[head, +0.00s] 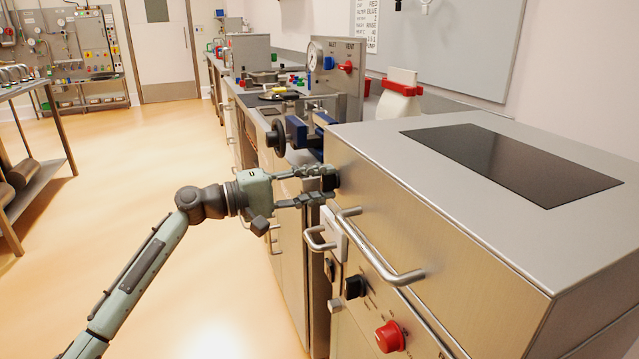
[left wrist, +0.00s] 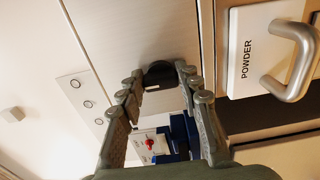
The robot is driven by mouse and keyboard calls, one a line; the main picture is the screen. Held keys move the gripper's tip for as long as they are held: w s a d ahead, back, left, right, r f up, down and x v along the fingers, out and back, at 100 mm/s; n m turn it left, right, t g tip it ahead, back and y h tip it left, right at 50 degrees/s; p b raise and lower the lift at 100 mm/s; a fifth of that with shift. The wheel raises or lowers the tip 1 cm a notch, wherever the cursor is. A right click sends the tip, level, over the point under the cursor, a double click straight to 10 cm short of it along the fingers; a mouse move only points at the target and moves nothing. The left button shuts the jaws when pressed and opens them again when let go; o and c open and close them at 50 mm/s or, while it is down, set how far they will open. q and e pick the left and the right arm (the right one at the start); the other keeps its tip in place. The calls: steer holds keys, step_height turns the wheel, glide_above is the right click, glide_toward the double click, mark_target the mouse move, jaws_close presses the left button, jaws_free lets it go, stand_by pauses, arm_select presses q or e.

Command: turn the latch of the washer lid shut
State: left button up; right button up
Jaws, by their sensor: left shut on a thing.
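The washer lid (head: 370,135) is the large steel cover with a dark window on top; it looks shut down. Its latch, a black knob (head: 330,180), sits on the steel front near the far corner. It also shows in the left wrist view as a dark rounded knob (left wrist: 159,74). My left gripper (head: 328,184) reaches it from the left, with one finger above and one below. The fingertips are shut on the latch and partly hide it, so its exact angle is hard to tell. My right gripper is not in view.
A long bar handle (head: 380,252) sticks out from the front, near my left gripper. Below are a powder drawer (left wrist: 243,50) with its own handle, a black knob (head: 355,286) and a red knob (head: 389,337). A blue vise (head: 297,132) stands beyond.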

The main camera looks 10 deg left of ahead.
arm_select(q)
steer(key=o, duration=1.2)
steer(key=shift+c, duration=0.2)
steer(key=v, duration=1.2)
